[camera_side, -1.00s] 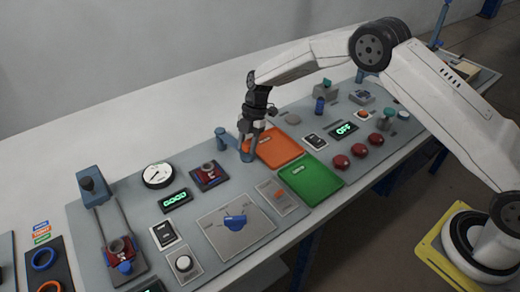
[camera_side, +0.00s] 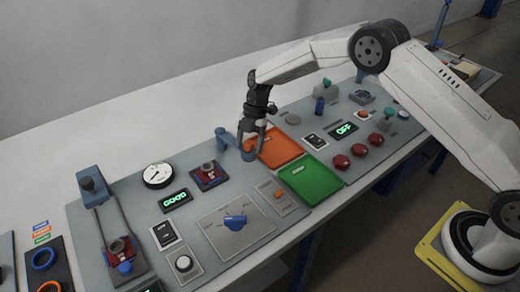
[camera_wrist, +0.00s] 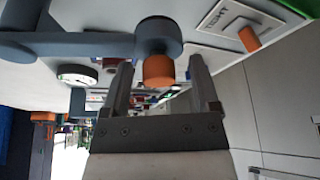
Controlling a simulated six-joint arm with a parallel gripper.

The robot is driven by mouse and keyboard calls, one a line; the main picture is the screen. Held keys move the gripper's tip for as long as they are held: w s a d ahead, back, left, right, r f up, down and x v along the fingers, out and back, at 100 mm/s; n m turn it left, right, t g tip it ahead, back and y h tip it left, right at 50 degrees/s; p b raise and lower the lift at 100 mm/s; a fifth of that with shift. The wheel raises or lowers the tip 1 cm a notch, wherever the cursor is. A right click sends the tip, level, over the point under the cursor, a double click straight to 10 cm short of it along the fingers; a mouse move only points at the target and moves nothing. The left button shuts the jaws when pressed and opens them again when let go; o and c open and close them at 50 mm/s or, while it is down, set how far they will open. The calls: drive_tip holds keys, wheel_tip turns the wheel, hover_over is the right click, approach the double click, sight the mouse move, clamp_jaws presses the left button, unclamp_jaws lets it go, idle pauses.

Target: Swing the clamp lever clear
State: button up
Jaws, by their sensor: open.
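The clamp lever (camera_side: 229,139) is a blue-grey arm on a post at the back of the grey panel, left of the orange tray. My gripper (camera_side: 252,150) is low over its free end, pointing down, with its fingers apart. In the wrist view the lever's bar (camera_wrist: 80,44) runs in from the left to a round blue-grey end. An orange knob (camera_wrist: 158,70) on that end sits between my open fingertips (camera_wrist: 160,66). I see a gap to each finger; contact is not clear.
The orange tray (camera_side: 284,142) and green tray (camera_side: 312,182) lie right of the lever. A red-and-grey fixture (camera_side: 207,180), a round gauge (camera_side: 158,175) and a "GOOD" display (camera_side: 174,199) are to the left. Several red buttons (camera_side: 359,150) stand farther right.

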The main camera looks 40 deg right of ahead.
drive_tip(key=shift+r, duration=0.1)
drive_tip(key=v, duration=0.7)
drive_tip(key=shift+d+r, duration=0.15)
drive_tip(key=shift+r, duration=0.15)
drive_tip(key=s+d+r+m+t+h, duration=0.1)
drive_tip(key=s+d+m, duration=0.2)
drive_tip(key=s+m, duration=0.4)
drive_tip(key=s+d+r+m+t+h, duration=0.1)
drive_tip(key=s+d+m+t, duration=0.1)
drive_tip(key=s+m, duration=0.6)
drive_tip(key=s+d+r+m+t+h, duration=0.1)
drive_tip(key=s+d+m+h, duration=0.1)
drive_tip(key=s+m, duration=0.6)
drive_tip(key=s+d, duration=0.1)
drive_tip(key=s, duration=0.4)
drive_tip(key=shift+d+t, duration=0.3)
